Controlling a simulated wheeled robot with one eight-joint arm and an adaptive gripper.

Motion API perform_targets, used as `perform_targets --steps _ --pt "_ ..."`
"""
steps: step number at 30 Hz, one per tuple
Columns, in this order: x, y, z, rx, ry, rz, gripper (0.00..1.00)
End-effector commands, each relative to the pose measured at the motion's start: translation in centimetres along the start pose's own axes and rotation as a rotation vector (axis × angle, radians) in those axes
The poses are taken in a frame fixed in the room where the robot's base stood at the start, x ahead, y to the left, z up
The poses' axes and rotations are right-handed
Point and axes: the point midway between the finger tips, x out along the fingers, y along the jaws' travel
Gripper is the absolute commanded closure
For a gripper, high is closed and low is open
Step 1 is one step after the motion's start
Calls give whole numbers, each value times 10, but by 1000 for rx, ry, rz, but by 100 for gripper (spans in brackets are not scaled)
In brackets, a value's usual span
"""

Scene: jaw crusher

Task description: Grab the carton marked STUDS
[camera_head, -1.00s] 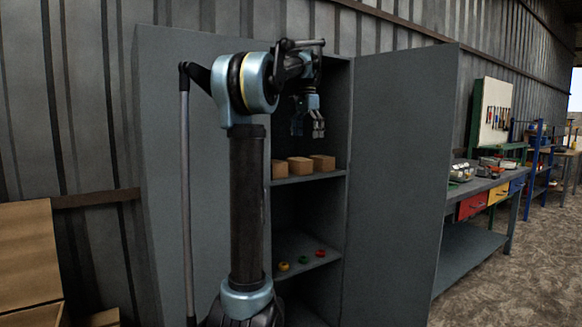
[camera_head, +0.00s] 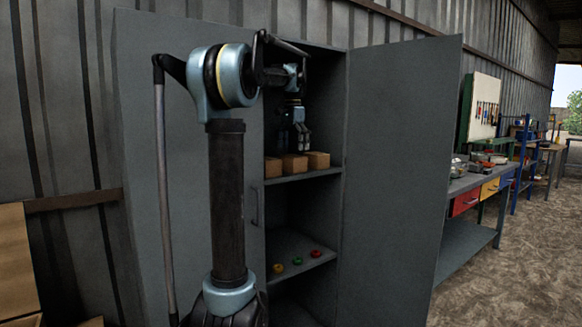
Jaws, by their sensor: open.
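Three small brown cartons sit in a row on the upper shelf (camera_head: 305,175) of the grey cabinet: a left carton (camera_head: 272,168), a middle carton (camera_head: 294,166) and a right carton (camera_head: 318,160). No marking can be read on any of them at this size, so I cannot tell which is STUDS. My gripper (camera_head: 299,147) is open and empty, pointing down just above and behind the gap between the middle and right cartons in the picture. I cannot tell whether it touches one. My arm covers part of the cabinet's left side.
The open cabinet door (camera_head: 395,170) stands to the right of the shelves. A lower shelf (camera_head: 300,250) holds small red, green and yellow round items. A workbench (camera_head: 470,190) with drawers stands farther right. Brown boxes (camera_head: 18,265) are at the far left.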

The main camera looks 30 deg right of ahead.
Motion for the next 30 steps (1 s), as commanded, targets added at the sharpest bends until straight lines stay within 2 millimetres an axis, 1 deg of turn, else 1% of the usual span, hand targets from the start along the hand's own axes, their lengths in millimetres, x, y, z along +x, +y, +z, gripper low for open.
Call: perform_targets --steps 5,12,15,19,25,26,27,29,30 --pt "10 -1 -1 0 0 0 0" --pt "41 -4 -4 -1 0 0 0" --pt "51 -4 -4 -1 0 0 0" --pt "56 -4 -4 -1 0 0 0" --pt "56 -4 -4 -1 0 0 0" --pt "56 -4 -4 -1 0 0 7" --pt "56 -4 -4 -1 0 0 16" --pt "56 -4 -3 -2 0 0 30" --pt "56 -5 -3 -2 0 0 39"
